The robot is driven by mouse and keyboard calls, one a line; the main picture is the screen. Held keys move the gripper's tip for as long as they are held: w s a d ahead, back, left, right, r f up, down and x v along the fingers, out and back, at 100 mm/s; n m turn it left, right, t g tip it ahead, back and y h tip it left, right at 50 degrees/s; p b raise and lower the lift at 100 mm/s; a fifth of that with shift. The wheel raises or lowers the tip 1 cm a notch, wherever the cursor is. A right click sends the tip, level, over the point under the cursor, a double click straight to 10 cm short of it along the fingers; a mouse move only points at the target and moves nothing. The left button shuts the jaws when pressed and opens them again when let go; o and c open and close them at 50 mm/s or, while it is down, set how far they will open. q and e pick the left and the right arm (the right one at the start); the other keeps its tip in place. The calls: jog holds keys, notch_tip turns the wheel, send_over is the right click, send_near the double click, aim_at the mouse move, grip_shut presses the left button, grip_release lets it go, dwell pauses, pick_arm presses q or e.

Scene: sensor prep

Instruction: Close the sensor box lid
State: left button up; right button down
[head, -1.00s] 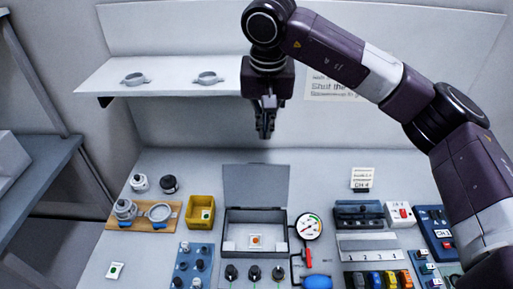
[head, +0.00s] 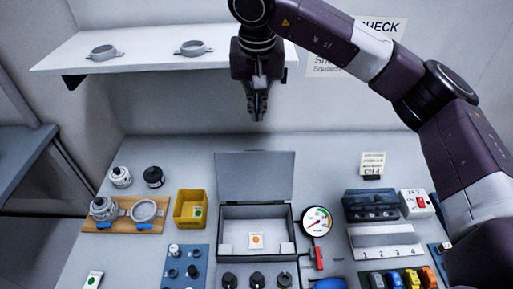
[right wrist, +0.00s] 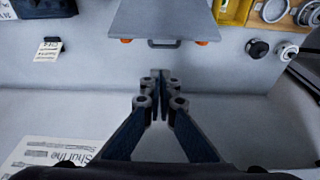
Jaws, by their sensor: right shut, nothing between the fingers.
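The sensor box (head: 257,237) is a dark grey open box on the bench. A white packet with an orange dot (head: 256,240) lies inside it. Its grey lid (head: 255,175) stands up open at the back edge. The lid also shows in the right wrist view (right wrist: 163,18), with a handle at its edge. My right gripper (head: 258,113) points down, above and behind the lid, apart from it. In the right wrist view its fingers (right wrist: 158,95) are closed together with nothing between them. My left gripper is not in view.
A yellow bin (head: 190,209) and a wooden board with ring parts (head: 125,215) are left of the box. A gauge (head: 316,222) stands close to its right. A shelf (head: 150,54) is at the back left. The bench behind the lid is clear.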

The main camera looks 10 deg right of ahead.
pick_arm(q)
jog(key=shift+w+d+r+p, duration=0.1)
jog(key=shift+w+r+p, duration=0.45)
jog(key=shift+p, duration=0.4)
pick_arm(e)
jog(key=x, duration=1.2)
jog(key=shift+s, duration=0.2)
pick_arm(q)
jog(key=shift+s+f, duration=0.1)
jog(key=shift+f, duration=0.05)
pick_arm(e)
jog(key=shift+f, duration=0.1)
